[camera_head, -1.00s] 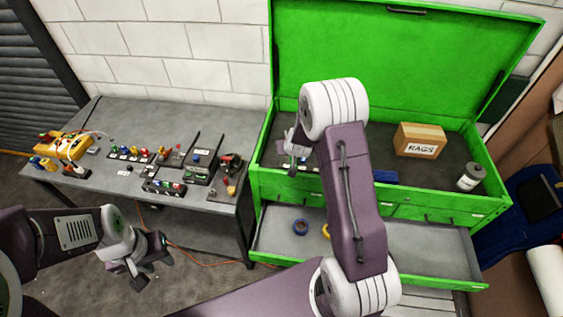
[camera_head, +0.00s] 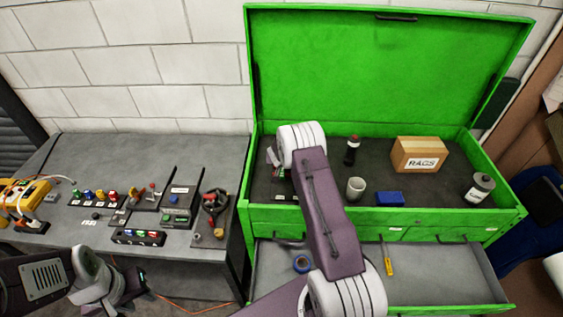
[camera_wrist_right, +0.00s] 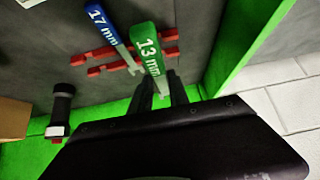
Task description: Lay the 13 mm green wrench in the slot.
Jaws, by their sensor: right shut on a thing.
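In the right wrist view, the green wrench (camera_wrist_right: 148,55) marked "13 mm" has its lower end between the fingers of my right gripper (camera_wrist_right: 162,88), which is shut on it. The wrench lies across the red slotted rack (camera_wrist_right: 110,69), beside the blue wrench (camera_wrist_right: 104,25) marked "17 mm". I cannot tell whether the green wrench is seated in a slot or just above it. In the head view, my right arm hides most of this spot at the left end of the green toolbox (camera_head: 380,70). My left gripper (camera_head: 132,292) is empty at the lower left.
In the toolbox top are a black flashlight (camera_head: 352,150), a cup (camera_head: 356,188), a blue box (camera_head: 390,198), a rags box (camera_head: 420,154) and a can (camera_head: 479,188). The workbench (camera_head: 60,235) stands left.

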